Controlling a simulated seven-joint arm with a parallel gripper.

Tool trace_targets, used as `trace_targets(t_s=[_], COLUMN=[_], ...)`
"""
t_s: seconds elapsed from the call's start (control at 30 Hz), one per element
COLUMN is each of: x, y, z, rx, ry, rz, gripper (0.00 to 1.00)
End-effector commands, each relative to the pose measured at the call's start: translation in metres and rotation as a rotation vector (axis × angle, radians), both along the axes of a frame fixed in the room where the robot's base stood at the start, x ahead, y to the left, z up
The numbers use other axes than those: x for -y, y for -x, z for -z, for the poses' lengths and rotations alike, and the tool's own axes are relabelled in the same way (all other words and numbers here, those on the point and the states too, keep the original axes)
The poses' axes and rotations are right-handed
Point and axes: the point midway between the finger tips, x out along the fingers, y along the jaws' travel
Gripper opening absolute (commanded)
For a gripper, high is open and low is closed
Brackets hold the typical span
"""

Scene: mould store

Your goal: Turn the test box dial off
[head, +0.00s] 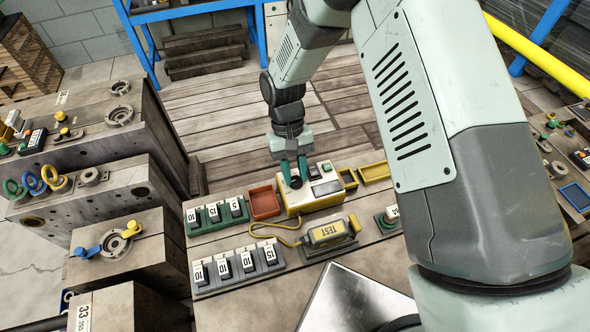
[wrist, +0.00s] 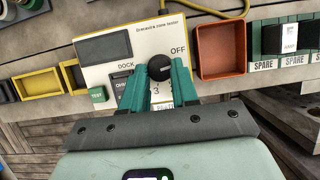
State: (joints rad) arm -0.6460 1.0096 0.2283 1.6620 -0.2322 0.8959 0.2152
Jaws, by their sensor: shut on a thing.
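The test box (head: 316,204) is yellow with a cream top and stands on the wooden bench. It also fills the middle of the wrist view (wrist: 147,43), with a dark display window and printed labels. OFF is printed right of the dial and a 3 below it. The round black dial (wrist: 159,67) sits between the green fingers of my gripper (wrist: 160,78). My gripper (head: 295,178) reaches down over the box top in the head view and is shut on the dial. I cannot tell where the dial points; the fingers cover some of the labels.
A red tray (head: 264,203) is beside the box, with yellow trays (head: 374,172) on its other side. A yellow TEST unit (head: 328,234) with a cable sits in front. Numbered blocks in green (head: 215,215) and grey (head: 238,267) holders line the bench. Heavy moulds (head: 105,195) stand left.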

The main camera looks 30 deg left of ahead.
Motion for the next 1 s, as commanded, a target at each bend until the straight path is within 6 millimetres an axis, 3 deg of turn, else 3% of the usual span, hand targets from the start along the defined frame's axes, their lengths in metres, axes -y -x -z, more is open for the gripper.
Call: trace_targets(t_s=[0.53, 0.57, 0.7, 1.0], x=[-0.0005, -0.0005, -0.0004, -0.0008], y=[-0.0017, -0.0017, -0.0011, -0.0007], z=[-0.0001, -0.0001, -0.0001, -0.0010], rx=[0.004, 0.004, 0.003, 0.001], ry=[-0.003, -0.003, -0.003, -0.002], rz=[-0.025, -0.025, -0.025, -0.025], gripper=[0.00, 0.32, 0.53, 0.54])
